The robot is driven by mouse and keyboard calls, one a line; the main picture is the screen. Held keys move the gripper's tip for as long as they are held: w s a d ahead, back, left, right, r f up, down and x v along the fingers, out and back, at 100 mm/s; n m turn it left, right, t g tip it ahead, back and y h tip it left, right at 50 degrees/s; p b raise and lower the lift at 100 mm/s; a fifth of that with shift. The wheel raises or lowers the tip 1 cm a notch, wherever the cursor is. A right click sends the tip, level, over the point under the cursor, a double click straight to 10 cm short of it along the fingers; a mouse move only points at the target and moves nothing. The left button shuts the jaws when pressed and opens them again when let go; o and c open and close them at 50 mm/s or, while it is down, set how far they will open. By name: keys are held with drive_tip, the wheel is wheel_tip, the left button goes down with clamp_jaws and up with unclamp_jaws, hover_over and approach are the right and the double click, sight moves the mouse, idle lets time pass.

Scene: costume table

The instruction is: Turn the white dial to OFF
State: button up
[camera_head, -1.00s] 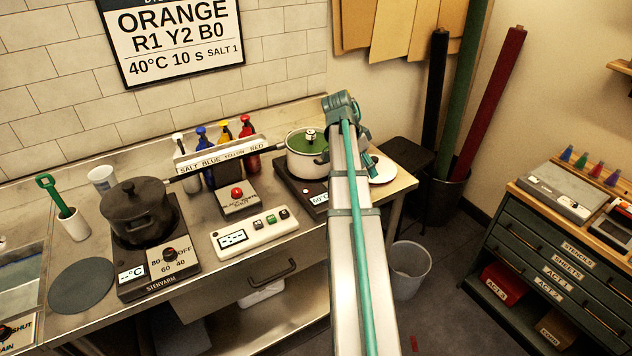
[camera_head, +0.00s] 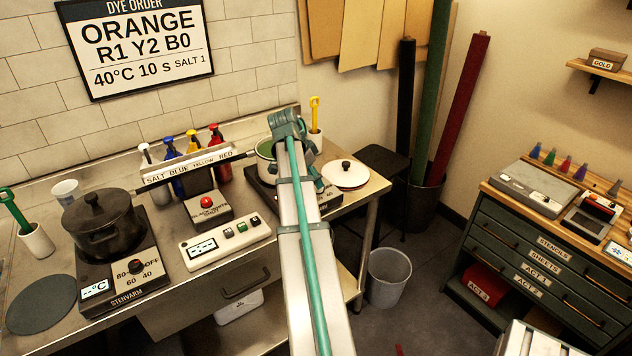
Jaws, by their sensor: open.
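No white dial shows clearly. The right hotplate (camera_head: 262,199) stands under a white pot with green inside (camera_head: 265,150), and my arm covers most of its front, where any dial on it would be hidden. The left hotplate (camera_head: 125,290) has a dark dial (camera_head: 135,266) marked OFF, 80, 60 and 40, with a display beside it. My arm rises from the bottom middle to a teal joint above the pot, then bends down behind itself. Teal wrist parts show just right of the arm, by the pot. My gripper's fingers are hidden, and I cannot see them touching anything.
A dark lidded pot (camera_head: 104,226) stands on the left hotplate. A white lid (camera_head: 345,173) lies on the counter right of my arm. A long dark handle crosses the bottle rack (camera_head: 190,172). A control box (camera_head: 226,241) and a red-button box (camera_head: 208,210) sit between the hotplates.

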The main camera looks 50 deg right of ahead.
drive_tip(key=shift+x, duration=1.55)
clamp_jaws()
